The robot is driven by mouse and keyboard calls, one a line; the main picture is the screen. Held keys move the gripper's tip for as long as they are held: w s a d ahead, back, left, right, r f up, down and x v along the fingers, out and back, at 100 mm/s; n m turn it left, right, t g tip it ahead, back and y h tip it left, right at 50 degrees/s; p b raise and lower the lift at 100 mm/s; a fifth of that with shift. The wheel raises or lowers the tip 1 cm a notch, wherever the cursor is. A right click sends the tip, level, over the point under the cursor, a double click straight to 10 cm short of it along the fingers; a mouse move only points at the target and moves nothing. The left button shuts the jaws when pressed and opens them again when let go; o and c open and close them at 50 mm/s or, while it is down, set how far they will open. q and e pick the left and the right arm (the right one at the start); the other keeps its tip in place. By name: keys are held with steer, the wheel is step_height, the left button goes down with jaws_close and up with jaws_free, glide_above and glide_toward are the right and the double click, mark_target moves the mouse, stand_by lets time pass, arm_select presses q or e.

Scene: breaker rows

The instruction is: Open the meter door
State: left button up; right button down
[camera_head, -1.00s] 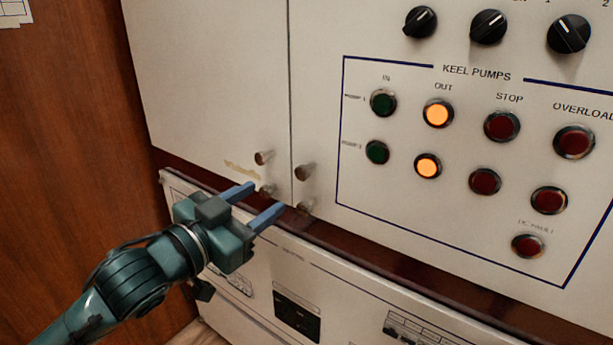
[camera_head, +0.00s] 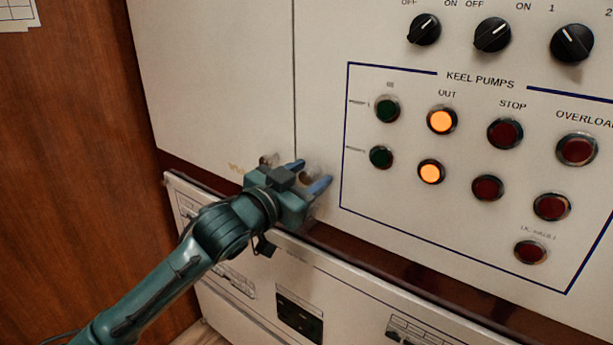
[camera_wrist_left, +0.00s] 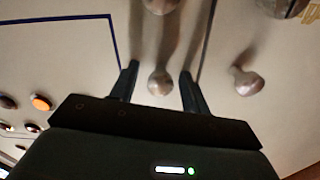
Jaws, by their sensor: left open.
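The pale left panel door (camera_head: 215,80) and the pale right panel door with the "KEEL PUMPS" box (camera_head: 325,100) meet at a vertical seam; both look closed. No label marks either as the meter door. My left gripper (camera_head: 309,174) is open at the right door's lower left corner. In the left wrist view its fingers stand on either side of a rounded knob (camera_wrist_left: 160,82), with gaps showing. The left door's knob (camera_wrist_left: 245,80) lies outside the fingers. My right gripper is not in view.
A lower pale panel (camera_head: 350,290) juts out beneath the doors. Rotary switches (camera_head: 492,35) and lit orange lamps (camera_head: 441,121) sit on the right door. A second knob (camera_wrist_left: 160,5) shows at the wrist view's top edge. A wooden wall (camera_head: 75,150) stands at left.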

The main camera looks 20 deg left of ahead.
arm_select(q)
steer(key=shift+c, duration=0.2)
jaws_close()
steer(key=shift+s, duration=0.1)
stand_by(0.4)
